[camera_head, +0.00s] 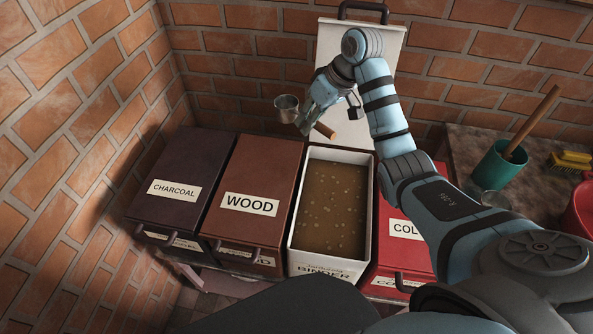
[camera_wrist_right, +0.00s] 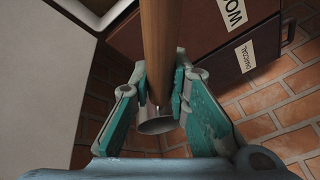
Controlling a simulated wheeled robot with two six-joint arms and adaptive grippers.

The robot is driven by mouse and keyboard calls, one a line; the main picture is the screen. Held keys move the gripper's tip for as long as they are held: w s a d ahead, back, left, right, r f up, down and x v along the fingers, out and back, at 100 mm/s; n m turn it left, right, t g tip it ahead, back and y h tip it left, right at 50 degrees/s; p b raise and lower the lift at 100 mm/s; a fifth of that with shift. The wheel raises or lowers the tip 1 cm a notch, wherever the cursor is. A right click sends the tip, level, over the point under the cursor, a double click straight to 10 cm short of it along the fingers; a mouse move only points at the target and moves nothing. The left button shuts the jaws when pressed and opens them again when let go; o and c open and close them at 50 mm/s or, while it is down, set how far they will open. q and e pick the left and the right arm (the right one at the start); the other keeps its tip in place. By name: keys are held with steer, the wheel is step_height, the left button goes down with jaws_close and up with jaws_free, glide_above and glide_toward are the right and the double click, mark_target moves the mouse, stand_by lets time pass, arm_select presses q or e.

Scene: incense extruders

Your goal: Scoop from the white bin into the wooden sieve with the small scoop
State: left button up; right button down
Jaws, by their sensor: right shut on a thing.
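The white bin (camera_head: 326,257), with a partly readable "BINDER" label, stands open and holds a brown, speckled material (camera_head: 336,205). The small scoop has a metal cup (camera_head: 287,108) and a wooden handle (camera_head: 323,130). My right gripper (camera_head: 317,115) is shut on the scoop's handle and holds it above and behind the bins, left of the white bin. In the right wrist view, the handle (camera_wrist_right: 160,40) runs between the fingers and the cup (camera_wrist_right: 157,122) shows beyond them. The cup's contents cannot be seen. The wooden sieve and my left gripper are not in view.
The closed wood bin (camera_head: 259,175) and charcoal bin (camera_head: 185,165) stand left of the white bin. A red bin (camera_head: 405,255) stands at its right. The raised white lid (camera_head: 340,70) stands behind. A green pot (camera_head: 499,170) and yellow brush (camera_head: 570,160) are at right.

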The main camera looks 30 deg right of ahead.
steer(key=s+a+f+m+g+h+p, duration=0.1)
steer(key=s+a+f+m+p, duration=0.1)
steer(key=s+m+p, duration=0.6)
steer(key=s+a+f+m+g+p, duration=0.2)
steer(key=s+f+m, duration=0.1)
steer(key=s, duration=1)
steer(key=w+d+f+b, duration=0.4)
steer(key=w+f+b, duration=0.1)
steer(key=f, duration=0.4)
steer(key=w+d+f+b, duration=0.3)
steer(key=w+f+b, duration=0.15)
steer(key=f, duration=0.45)
steer(key=s+a+r+t+h+p, duration=0.1)
steer(key=s+a+r+t+p, duration=0.1)
steer(key=r, duration=0.5)
steer(key=s+a+r+t+h+p, duration=0.2)
steer(key=s+a+r+p, duration=0.3)
steer(key=s+r+p, duration=0.1)
steer(key=shift+s+r+p, duration=0.35)
steer(key=shift+s+p, duration=0.15)
steer(key=shift+s, duration=0.1)
